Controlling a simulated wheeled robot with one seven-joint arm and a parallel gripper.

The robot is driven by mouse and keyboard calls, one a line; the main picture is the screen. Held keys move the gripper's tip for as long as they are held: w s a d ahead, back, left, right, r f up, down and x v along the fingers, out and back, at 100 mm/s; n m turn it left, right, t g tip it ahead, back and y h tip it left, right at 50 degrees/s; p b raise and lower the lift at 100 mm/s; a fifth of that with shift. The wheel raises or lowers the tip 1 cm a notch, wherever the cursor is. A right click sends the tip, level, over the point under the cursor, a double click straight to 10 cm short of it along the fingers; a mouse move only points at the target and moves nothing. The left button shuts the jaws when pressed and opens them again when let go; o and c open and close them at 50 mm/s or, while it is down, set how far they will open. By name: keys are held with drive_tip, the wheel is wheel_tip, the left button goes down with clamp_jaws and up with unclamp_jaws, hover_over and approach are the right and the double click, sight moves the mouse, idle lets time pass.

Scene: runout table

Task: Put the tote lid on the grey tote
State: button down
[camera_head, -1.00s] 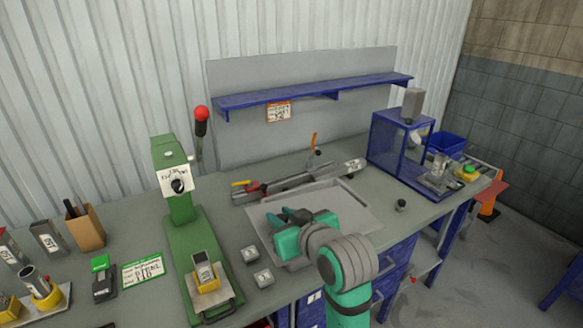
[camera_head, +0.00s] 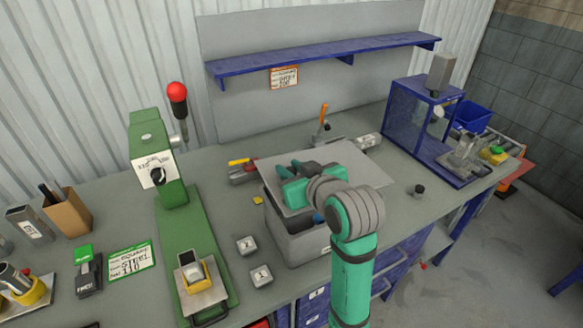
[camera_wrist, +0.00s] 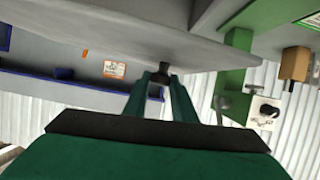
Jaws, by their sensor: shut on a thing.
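The tote lid (camera_head: 346,157) is a flat light-grey panel held out level over the bench. My gripper (camera_head: 297,172) is on top of it; in the wrist view my fingers (camera_wrist: 162,76) close around its small dark knob (camera_wrist: 162,68). The grey tote (camera_head: 291,237) stands on the bench below the lid. The lid hides most of its opening, and a bit of blue (camera_head: 318,217) shows at its near rim. The lid looks raised above the tote and offset towards the back; the exact gap cannot be told.
A green press (camera_head: 181,225) stands left of the tote, with two small grey blocks (camera_head: 247,246) between. A blue shelf (camera_head: 330,55) hangs behind. A blue-framed box (camera_head: 420,125) stands right. A small dark cylinder (camera_head: 419,190) sits on clear bench right of the tote.

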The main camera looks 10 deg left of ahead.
drive_tip(key=shift+s+n, duration=0.1)
drive_tip(key=shift+n, duration=0.2)
drive_tip(key=shift+f, duration=0.25)
wheel_tip(320, 180, down, 6)
drive_tip(key=shift+f, duration=0.6)
idle(0.8)
drive_tip(key=c, duration=1.4)
unclamp_jaws()
drive_tip(key=shift+s+d, duration=0.1)
drive_tip(key=shift+s, duration=0.05)
